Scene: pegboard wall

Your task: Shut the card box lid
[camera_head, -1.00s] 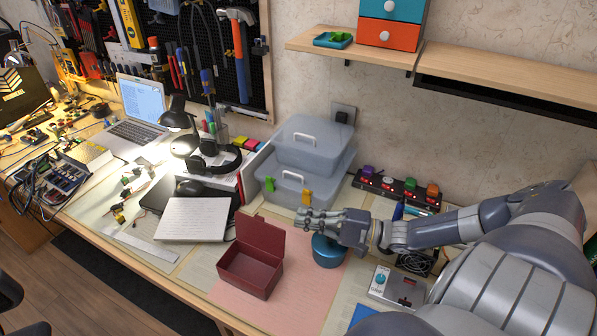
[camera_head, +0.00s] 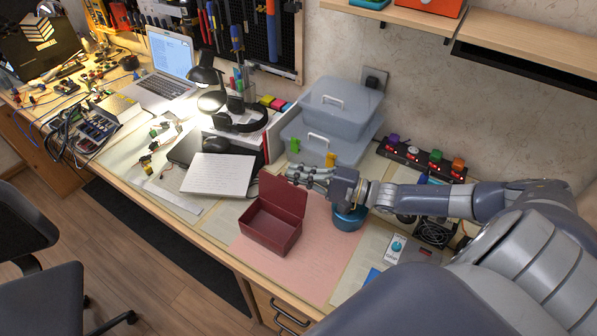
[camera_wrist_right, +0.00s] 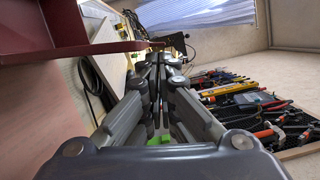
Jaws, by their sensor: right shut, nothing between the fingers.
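The dark red card box (camera_head: 271,228) sits on the pink sheet on the desk, its inside empty. Its lid (camera_head: 284,196) stands up open at the back edge of the box. My right gripper (camera_head: 292,174) is shut and empty, reaching in from the right just behind the top of the lid. In the right wrist view the shut fingers (camera_wrist_right: 160,62) point ahead, and the red lid edge (camera_wrist_right: 95,50) shows close beside them at the upper left. I cannot tell whether they touch. My left gripper is not in view.
A blue round container (camera_head: 349,217) stands below my right wrist. Grey lidded bins (camera_head: 337,108) stand behind the gripper. A notebook (camera_head: 217,175) lies left of the box. The pink sheet (camera_head: 310,265) is clear in front and to the right.

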